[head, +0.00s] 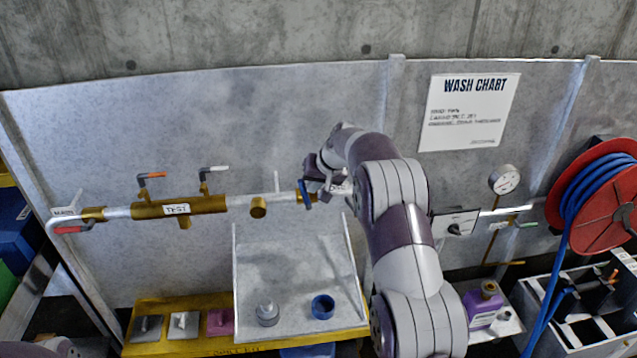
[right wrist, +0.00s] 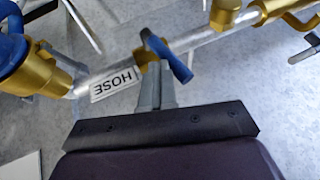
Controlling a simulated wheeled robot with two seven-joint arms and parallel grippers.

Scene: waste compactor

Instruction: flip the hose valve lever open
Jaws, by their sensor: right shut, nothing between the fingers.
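The hose valve's blue lever (head: 304,193) is at the right end of the pipe run in the head view, slanting across the pipe. In the right wrist view the blue lever (right wrist: 172,60) lies just past my fingertips, crossing its brass valve body (right wrist: 147,54) at an angle. A white HOSE label (right wrist: 114,84) is on the pipe beside it. My right gripper (head: 326,187) is shut and empty, right beside the lever; its closed fingers (right wrist: 155,80) point at the valve. Whether they touch the lever I cannot tell. My left gripper is not in view.
Other valves with an orange lever (head: 152,175), a white lever (head: 214,169) and a red lever (head: 72,229) sit along the pipe to the left. A red hose reel (head: 608,215) is at right. A yellow bench (head: 190,343) with a grey tray (head: 290,255) stands below.

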